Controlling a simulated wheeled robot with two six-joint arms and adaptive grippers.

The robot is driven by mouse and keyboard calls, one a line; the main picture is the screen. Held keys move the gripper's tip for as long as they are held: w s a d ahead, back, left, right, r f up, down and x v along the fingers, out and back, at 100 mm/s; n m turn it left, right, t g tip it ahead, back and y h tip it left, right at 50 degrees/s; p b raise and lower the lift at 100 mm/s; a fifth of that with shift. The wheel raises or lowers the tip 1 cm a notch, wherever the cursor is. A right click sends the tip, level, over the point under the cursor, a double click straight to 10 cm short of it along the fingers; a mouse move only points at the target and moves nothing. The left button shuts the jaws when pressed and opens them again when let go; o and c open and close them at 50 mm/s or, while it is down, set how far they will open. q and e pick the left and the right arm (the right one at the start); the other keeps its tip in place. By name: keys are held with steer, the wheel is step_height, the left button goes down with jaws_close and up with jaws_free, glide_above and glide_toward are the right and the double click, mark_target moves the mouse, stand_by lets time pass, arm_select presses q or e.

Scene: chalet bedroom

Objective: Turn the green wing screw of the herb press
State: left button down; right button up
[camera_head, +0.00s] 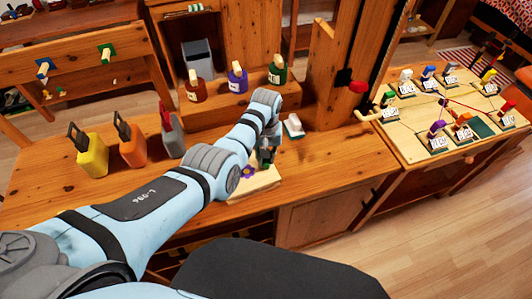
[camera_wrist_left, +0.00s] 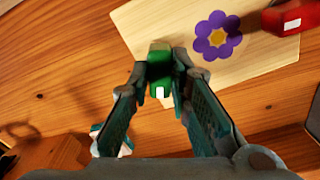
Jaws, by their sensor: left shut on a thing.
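The herb press shows as a pale wooden board (camera_head: 262,184) with a purple flower, on the workbench near its front edge. In the left wrist view the board (camera_wrist_left: 262,63) lies under and beyond my fingers. The green wing screw (camera_wrist_left: 160,62) is at the near left part of the board, between the fingertips. My left gripper (camera_head: 266,160) is shut on it from above; it also shows in the left wrist view (camera_wrist_left: 162,80). In the head view my arm and gripper mostly hide the screw. My right gripper is not in view.
A red piece (camera_wrist_left: 283,18) stands at the board's far right in the wrist view. A white-and-green block (camera_head: 293,127) lies behind the gripper. Yellow (camera_head: 92,155) and orange (camera_head: 130,143) bottles stand left. A side table (camera_head: 402,142) at right holds several small labelled items.

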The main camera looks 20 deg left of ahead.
arm_select(q)
steer(key=m, duration=0.2)
steer(key=shift+m+p, duration=0.35)
steer(key=shift+m, duration=0.05)
steer(key=m, duration=0.3)
steer(key=shift+m+p, duration=0.3)
steer(key=m, duration=0.6)
steer(key=shift+m, duration=0.3)
steer(key=c, duration=1.7)
jaws_free()
steer(key=shift+o, duration=1.1)
steer(key=shift+w+d+f, duration=0.1)
steer(key=shift+w, duration=0.05)
